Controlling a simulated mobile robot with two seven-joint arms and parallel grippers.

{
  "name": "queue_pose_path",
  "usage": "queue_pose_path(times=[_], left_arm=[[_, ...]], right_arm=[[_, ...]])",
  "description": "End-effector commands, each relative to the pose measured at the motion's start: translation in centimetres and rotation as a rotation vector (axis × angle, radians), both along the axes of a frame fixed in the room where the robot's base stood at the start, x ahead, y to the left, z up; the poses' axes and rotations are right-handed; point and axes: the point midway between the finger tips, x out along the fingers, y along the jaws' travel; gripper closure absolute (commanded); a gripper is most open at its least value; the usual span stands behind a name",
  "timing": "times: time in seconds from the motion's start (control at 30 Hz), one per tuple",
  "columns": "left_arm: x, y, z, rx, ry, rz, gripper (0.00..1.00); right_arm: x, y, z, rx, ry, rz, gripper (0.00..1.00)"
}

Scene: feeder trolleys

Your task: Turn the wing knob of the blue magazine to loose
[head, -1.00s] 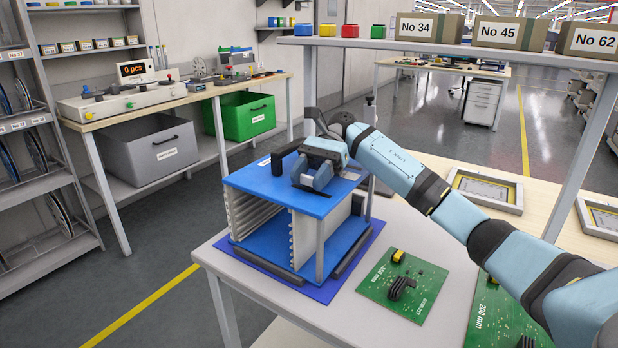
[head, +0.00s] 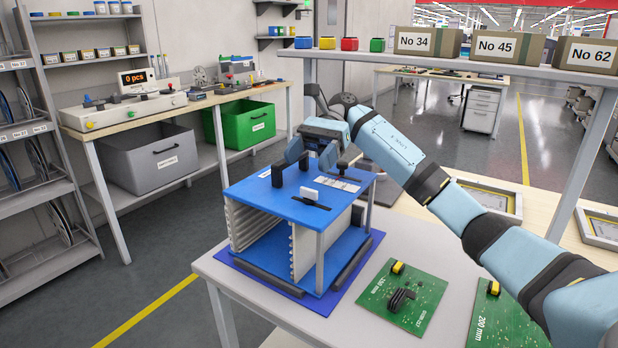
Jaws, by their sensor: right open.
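The blue magazine (head: 342,203) stands on the table, its front open and its ribbed side walls showing. On its blue top, a small white piece (head: 309,193) sits over a dark slot; it looks like the wing knob, but its exact turn is hard to read. A black upright piece (head: 278,173) stands behind it to the left. My right gripper (head: 311,158) is above the rear of the top, its two fingers spread with nothing visible between them. It is clear of the white piece. My left gripper is not in view.
The magazine rests on a dark blue mat (head: 362,268). A green board (head: 425,310) with black and yellow parts lies to its right, and a second board (head: 500,318) lies beyond. A shelf with numbered boxes (head: 427,41) spans above the back. The table's front left is bare.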

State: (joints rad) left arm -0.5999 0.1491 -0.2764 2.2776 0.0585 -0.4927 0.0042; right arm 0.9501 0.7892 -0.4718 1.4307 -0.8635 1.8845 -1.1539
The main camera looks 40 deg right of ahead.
Motion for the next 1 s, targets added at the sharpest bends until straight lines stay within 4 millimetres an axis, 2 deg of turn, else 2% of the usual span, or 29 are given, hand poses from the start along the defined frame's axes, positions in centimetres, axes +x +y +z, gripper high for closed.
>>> queue_pose_path(times=[0.03,0.1,0.2,0.4,0.5,0.7,1.0], left_arm=[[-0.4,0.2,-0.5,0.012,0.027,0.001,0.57],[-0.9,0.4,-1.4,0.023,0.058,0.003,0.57],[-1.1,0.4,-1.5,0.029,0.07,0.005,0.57],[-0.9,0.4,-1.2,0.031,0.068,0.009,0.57],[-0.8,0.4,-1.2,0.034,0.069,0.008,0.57],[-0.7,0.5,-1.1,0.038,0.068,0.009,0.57],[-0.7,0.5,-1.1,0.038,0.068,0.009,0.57]], right_arm=[[0.0,0.0,1.6,0.001,-0.004,0.001,0.3],[0.0,0.0,3.4,0.0,-0.004,0.002,0.3],[0.0,0.0,5.9,0.001,-0.003,0.002,0.3],[0.0,0.0,10.0,0.0,-0.003,0.002,0.3],[0.0,0.0,11.4,0.0,0.0,0.001,0.3],[0.0,0.0,12.7,0.0,0.0,0.001,0.3],[0.0,0.0,12.7,-0.001,0.001,0.001,0.3]])
